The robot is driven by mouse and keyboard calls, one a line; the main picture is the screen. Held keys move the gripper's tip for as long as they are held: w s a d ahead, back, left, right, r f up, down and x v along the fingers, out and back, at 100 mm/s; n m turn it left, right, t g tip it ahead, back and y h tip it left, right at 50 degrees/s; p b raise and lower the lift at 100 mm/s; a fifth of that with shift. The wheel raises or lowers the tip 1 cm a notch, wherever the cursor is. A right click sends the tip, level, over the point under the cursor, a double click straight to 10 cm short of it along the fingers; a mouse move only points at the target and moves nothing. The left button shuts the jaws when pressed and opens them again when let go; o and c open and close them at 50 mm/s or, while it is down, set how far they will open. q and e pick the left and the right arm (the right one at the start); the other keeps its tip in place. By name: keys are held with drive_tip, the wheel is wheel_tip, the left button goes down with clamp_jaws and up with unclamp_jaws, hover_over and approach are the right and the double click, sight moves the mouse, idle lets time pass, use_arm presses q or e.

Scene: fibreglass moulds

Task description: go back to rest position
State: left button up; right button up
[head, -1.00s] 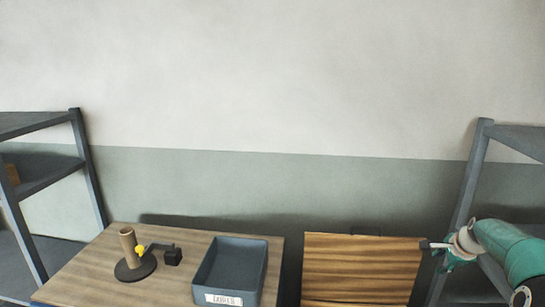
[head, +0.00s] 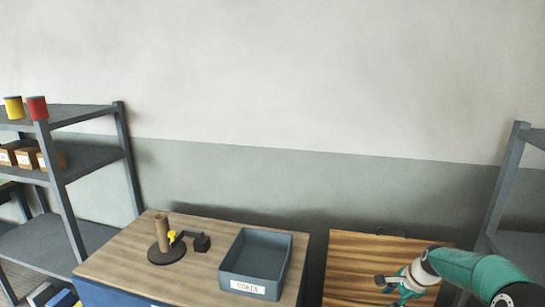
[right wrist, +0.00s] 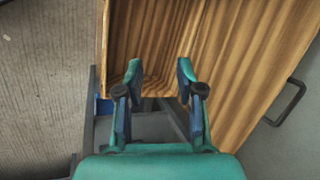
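My right gripper (head: 393,285) hangs at the lower right of the head view, in front of the striped wooden box. In the right wrist view my right gripper (right wrist: 159,76) has its two teal-tipped fingers apart with nothing between them. The striped wooden box (right wrist: 240,75) lies beyond the fingers there; I cannot tell whether they touch it. My left gripper is not in view.
A wooden-topped table (head: 130,262) bears a blue-grey labelled bin (head: 235,268) and a brown tube (head: 162,232) on a dark round stand. The striped box (head: 350,275) is right of it. Shelves stand left (head: 85,150) and right (head: 497,195); the left one bears yellow and red cans.

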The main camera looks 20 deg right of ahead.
drive_tip(key=s+a+f+n+g+y, duration=0.1)
drive_tip(key=a+f+n, duration=0.1)
drive_tip(key=a+f, duration=0.55)
drive_tip(key=s+a+f+n+g+y, duration=0.15)
drive_tip(key=a+f, duration=0.25)
drive_tip(key=a, duration=0.7)
drive_tip(key=s+a+f+n+g, duration=0.1)
drive_tip(key=s+a+f+n, duration=0.25)
drive_tip(key=a, duration=0.35)
drive_tip(key=s+a+f+n+g, duration=0.1)
drive_tip(key=s+a+f+n, duration=0.1)
drive_tip(key=s+a+f, duration=0.4)
drive_tip(key=s+a+n, duration=0.7)
drive_tip(key=s+n, duration=0.2)
drive_tip(key=s, duration=0.3)
drive_tip(key=shift+a+n+y+b, duration=0.3)
drive_tip(key=shift+a+y+b, duration=0.05)
drive_tip(key=shift+a+y, duration=0.1)
